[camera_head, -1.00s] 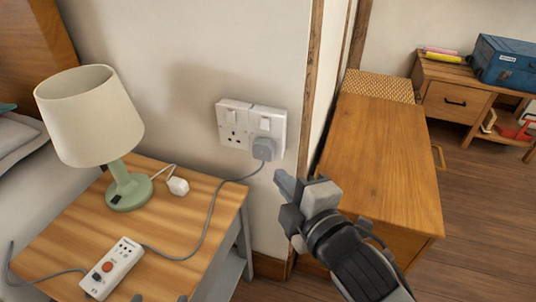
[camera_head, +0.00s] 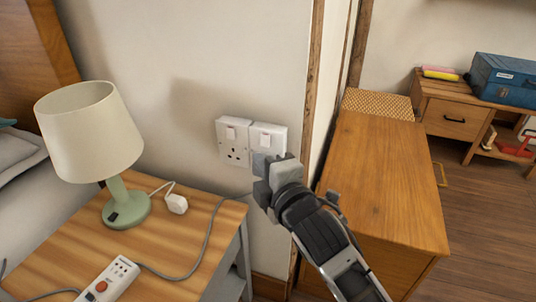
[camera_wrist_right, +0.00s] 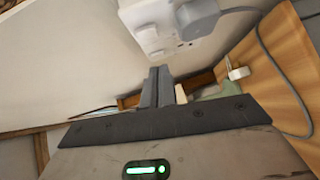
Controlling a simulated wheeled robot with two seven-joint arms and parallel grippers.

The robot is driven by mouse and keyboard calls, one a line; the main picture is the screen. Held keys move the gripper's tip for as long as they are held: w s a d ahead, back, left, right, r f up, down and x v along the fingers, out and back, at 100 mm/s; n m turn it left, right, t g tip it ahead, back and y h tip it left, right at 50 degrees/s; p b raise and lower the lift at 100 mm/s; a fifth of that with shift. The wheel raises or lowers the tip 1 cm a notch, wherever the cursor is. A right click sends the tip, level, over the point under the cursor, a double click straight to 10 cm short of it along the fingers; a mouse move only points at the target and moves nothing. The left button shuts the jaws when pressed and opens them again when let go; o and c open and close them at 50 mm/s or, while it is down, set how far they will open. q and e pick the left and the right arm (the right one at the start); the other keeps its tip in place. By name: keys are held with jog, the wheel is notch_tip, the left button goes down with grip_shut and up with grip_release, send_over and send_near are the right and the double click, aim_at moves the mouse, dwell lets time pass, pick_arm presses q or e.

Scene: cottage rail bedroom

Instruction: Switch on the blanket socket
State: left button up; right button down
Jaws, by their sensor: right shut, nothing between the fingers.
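A white double wall socket (camera_head: 232,154) is on the wall above the bedside table. Its left half has a rocker switch (camera_head: 231,132) and empty holes. Its right half has a rocker switch (camera_head: 266,140); a grey plug (camera_wrist_right: 198,18) with a grey cable sits below it, mostly hidden by my gripper in the head view. My right gripper (camera_head: 269,165) is shut and empty, in front of the lower right half of the socket. In the right wrist view its fingertips (camera_wrist_right: 156,76) appear below the socket and plug; contact cannot be told. My left gripper is not in view.
A wooden cabinet (camera_head: 385,180) stands right of the wall corner. A blue case (camera_head: 503,80) is at the back right.

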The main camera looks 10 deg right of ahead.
aim_at(260, 144)
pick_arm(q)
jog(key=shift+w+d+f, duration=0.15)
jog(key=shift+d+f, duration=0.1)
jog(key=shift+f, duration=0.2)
pick_arm(e)
jog(key=w, duration=0.1)
jog(key=w+d, duration=0.2)
jog(key=w, duration=0.1)
jog(key=shift+f, duration=0.25)
jog(key=shift+d, duration=0.1)
